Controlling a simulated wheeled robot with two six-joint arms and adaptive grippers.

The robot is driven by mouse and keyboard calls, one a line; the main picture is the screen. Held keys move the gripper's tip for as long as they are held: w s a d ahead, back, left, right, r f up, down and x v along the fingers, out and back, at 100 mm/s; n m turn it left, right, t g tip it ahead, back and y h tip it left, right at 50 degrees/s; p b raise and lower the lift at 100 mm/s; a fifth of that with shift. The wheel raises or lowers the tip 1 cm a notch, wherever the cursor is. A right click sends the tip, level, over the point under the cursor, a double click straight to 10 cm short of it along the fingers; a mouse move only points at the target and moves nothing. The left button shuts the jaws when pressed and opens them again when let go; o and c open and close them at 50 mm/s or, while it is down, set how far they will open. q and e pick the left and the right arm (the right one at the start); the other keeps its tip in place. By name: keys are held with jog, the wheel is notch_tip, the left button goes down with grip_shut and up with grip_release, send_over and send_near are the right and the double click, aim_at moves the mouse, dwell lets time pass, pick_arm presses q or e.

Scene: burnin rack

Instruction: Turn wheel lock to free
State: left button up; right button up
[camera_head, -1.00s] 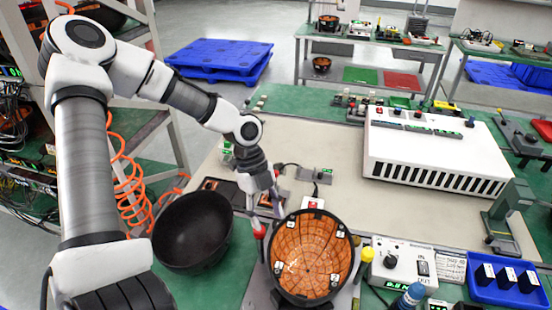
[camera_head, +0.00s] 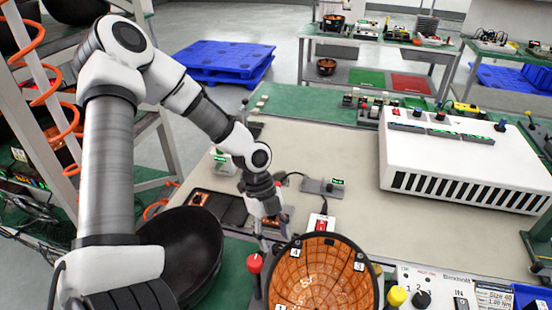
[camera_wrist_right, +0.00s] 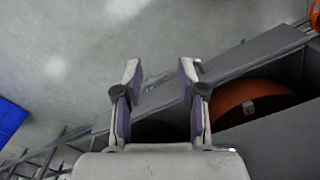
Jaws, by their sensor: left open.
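The round dish (camera_head: 322,278), orange-lined with a black rim and numbered white tags, sits at the front middle of the bench. A red-topped knob (camera_head: 255,263) on a post stands just left of it. I cannot tell for certain which part is the wheel lock. My left gripper (camera_head: 273,230) points down behind the dish and the knob, open; its fingertips are partly hard to see. In the right wrist view my right gripper (camera_wrist_right: 160,80) has its two fingers apart with nothing between them, above grey floor and beside a grey frame (camera_wrist_right: 265,75).
A black bowl (camera_head: 190,250) stands left of the dish. A red switch on a white plate (camera_head: 320,224) lies behind the dish. A white vented box (camera_head: 455,165) is at the right. A yellow knob (camera_head: 396,296) is at the front right.

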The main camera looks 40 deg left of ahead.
aim_at(277, 250)
pick_arm(q)
jog(key=shift+x, duration=1.15)
jog(key=shift+w, duration=0.1)
jog(key=shift+c, duration=0.3)
grip_shut()
